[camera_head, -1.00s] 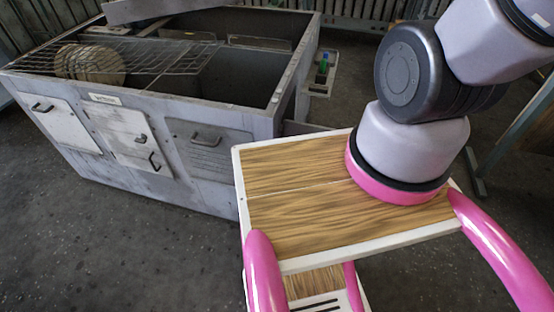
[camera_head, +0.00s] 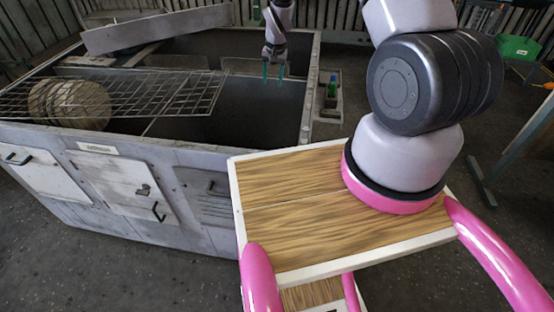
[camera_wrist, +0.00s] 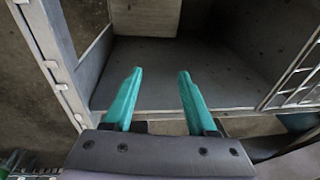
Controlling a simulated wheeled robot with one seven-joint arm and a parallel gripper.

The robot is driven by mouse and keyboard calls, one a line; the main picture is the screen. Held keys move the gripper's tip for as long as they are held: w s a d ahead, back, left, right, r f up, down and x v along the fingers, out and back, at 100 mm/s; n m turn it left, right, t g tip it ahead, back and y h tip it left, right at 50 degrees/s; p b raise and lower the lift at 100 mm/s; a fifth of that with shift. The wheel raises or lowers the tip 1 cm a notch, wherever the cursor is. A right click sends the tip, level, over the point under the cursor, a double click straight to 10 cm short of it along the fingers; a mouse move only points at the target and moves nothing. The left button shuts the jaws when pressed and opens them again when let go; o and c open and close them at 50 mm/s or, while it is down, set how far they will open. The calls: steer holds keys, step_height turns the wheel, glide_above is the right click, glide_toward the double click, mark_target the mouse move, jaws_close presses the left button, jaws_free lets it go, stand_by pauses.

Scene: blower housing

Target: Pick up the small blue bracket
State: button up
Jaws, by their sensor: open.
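My gripper (camera_head: 273,76) hangs fingers-down above the open grey housing (camera_head: 138,158), near its back right. Its two teal fingers are apart with nothing between them, as the wrist view (camera_wrist: 160,73) also shows. Below and beyond the fingers in the wrist view are the grey walls and floor of a compartment. I cannot make out a small blue bracket in either view. Much of the housing's inside is dark or cut off by its near wall.
A wire rack (camera_head: 185,97) with round tan discs (camera_head: 82,104) covers the housing's left part. A long grey panel (camera_head: 155,30) lies across its back left. A side shelf with a green-topped bottle (camera_head: 332,87) adjoins the right wall. A green bin (camera_head: 518,47) stands far right.

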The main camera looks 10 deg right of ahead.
steer(key=s+f, duration=0.3)
steer(key=f, duration=0.8)
steer(key=s+f+g, duration=0.1)
steer(key=s+f, duration=0.3)
steer(key=f, duration=0.7)
steer(key=s+f+g, duration=0.1)
steer(key=s+f, duration=0.3)
steer(key=f, duration=0.7)
steer(key=shift+a+f+h, duration=0.25)
steer(key=shift+a+h, duration=0.05)
step_height(320, 180, down, 5)
steer(key=shift+s+r, duration=0.1)
steer(key=shift+a+f, duration=0.15)
steer(key=shift+f, duration=2.7)
jaws_close()
